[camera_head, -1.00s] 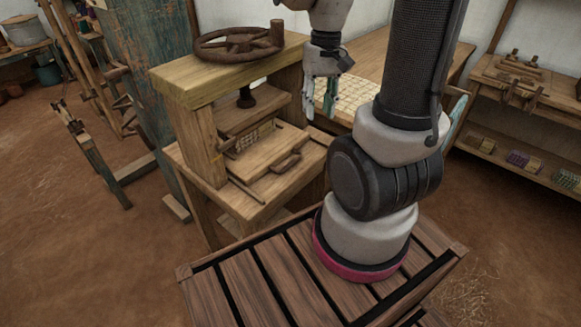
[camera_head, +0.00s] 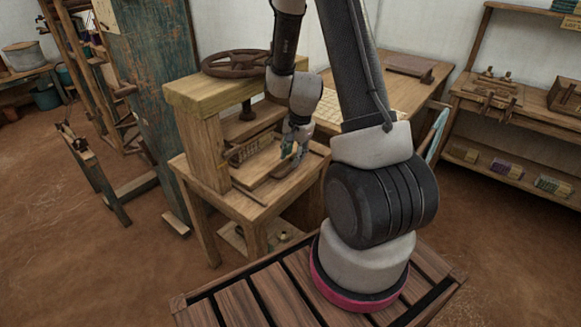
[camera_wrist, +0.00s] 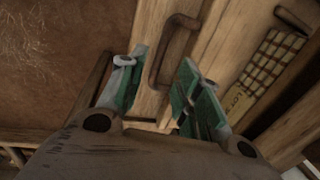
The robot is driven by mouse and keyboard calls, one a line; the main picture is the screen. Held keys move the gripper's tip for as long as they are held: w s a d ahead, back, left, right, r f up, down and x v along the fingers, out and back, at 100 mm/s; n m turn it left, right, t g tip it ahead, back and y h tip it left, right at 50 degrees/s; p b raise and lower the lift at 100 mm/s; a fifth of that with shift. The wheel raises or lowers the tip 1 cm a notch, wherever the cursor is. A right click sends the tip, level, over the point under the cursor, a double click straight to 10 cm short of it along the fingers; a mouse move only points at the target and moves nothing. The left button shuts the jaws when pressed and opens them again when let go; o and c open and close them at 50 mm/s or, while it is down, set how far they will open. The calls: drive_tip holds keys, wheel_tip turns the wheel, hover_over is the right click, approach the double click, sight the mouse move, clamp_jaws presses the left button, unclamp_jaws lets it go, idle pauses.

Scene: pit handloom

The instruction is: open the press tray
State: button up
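The press tray (camera_head: 257,170) is a flat wooden tray low in the wooden press (camera_head: 205,150). In the wrist view its pale wooden face (camera_wrist: 214,40) carries a dark bar handle (camera_wrist: 160,62). My gripper (camera_head: 290,153) is down at the tray's handle side, in front of the press. In the wrist view my gripper (camera_wrist: 165,72) is open. Its green-padded fingers stand apart, with the near part of the handle between or just beyond their tips. I cannot tell whether they touch it. In the head view my gripper partly hides the handle.
A rusty handwheel (camera_head: 236,63) tops the press. A checked cloth piece (camera_wrist: 275,57) with a paper label lies past the tray face. A blue weathered post (camera_head: 152,90) stands left; a shelf bench (camera_head: 520,110) stands right. Open dirt floor lies at front left.

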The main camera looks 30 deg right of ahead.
sight(290, 169)
drive_tip(key=f, duration=0.3)
drive_tip(key=w+f, duration=0.1)
drive_tip(key=f, duration=0.1)
drive_tip(key=shift+a+f, duration=0.15)
drive_tip(key=shift+f, duration=0.05)
clamp_jaws()
